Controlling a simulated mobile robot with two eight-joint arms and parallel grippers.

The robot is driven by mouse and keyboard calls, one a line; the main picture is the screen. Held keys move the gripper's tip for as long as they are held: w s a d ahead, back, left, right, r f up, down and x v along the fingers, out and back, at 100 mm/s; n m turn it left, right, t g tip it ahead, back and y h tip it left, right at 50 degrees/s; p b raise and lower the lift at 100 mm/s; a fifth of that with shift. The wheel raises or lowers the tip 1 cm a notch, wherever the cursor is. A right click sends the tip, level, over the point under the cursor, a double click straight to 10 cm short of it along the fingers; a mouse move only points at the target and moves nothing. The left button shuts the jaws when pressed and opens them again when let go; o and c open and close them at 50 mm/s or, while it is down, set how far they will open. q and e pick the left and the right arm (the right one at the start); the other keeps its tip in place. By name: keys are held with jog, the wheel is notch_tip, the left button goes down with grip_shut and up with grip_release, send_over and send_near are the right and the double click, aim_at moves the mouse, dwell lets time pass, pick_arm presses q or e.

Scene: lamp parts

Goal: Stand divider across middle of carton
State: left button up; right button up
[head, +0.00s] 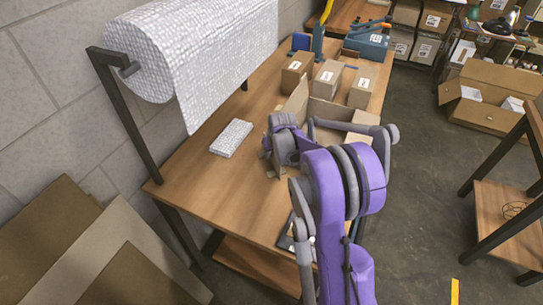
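An open carton (326,112) of plain brown cardboard stands on the wooden table (190,160), its flaps spread out. My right arm covers its near side and much of its inside. An upright cardboard panel (297,99) shows at its left; I cannot tell whether this is a flap or the divider. No divider can be made out for certain. My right gripper (268,150) is at the carton's near left side, seen from behind. Its fingertips are mostly hidden by the wrist, so its opening and anything in it cannot be told. My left gripper is out of view.
A white wrapped pad (231,138) lies left of the carton. Several small labelled boxes (328,78) stand behind it. A bubble-wrap roll (200,50) hangs over the table's left side. Cardboard sheets (90,250) lean at lower left. The table's near left is clear.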

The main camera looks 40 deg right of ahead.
grip_shut()
jog(key=shift+r, duration=0.1)
dwell(0.4)
